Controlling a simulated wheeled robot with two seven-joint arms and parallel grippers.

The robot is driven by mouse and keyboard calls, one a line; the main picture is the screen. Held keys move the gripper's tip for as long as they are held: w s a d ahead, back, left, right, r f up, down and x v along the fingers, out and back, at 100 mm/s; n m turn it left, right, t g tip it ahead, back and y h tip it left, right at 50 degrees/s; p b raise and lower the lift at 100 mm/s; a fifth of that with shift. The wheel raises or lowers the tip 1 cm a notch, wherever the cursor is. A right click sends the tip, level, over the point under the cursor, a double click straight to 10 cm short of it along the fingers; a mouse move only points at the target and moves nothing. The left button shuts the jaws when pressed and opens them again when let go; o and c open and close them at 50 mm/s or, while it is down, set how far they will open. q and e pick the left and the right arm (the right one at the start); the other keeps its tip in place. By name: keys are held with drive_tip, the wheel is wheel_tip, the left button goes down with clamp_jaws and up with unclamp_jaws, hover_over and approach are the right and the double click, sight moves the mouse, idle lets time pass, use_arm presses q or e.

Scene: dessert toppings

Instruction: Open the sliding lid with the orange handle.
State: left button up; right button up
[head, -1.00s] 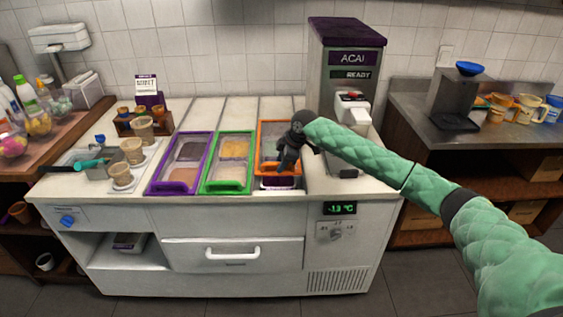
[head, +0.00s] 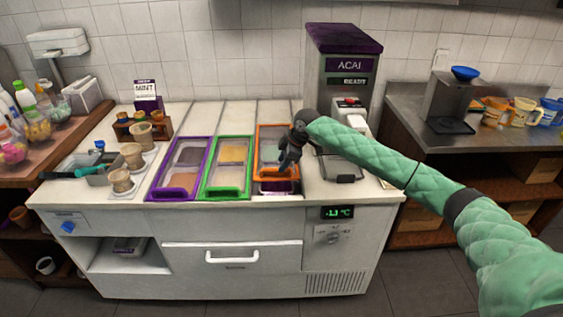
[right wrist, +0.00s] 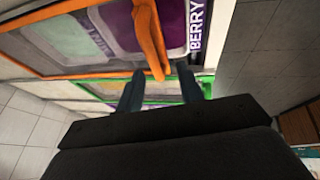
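The lid with the orange frame and handle (head: 276,172) is the rightmost of three framed lids on the white counter. A narrow purple strip shows in front of its front bar. My right gripper (head: 287,163) is over this lid near its front bar and hides part of its right side. In the right wrist view, the two dark fingers (right wrist: 163,90) are spread apart. The end of the orange handle bar (right wrist: 150,40) appears between or just beyond the fingertips; contact cannot be told. My left gripper is not in view.
A green-framed lid (head: 228,194) and a purple-framed lid (head: 176,194) lie to the left. The acai machine (head: 345,80) stands behind right, with a drip tray (head: 343,168) below it. Cups (head: 132,156) stand on the counter's left part.

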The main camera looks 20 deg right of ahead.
drive_tip(key=shift+p+v, duration=1.75)
drive_tip(key=shift+v, duration=0.95)
drive_tip(key=shift+p, duration=0.4)
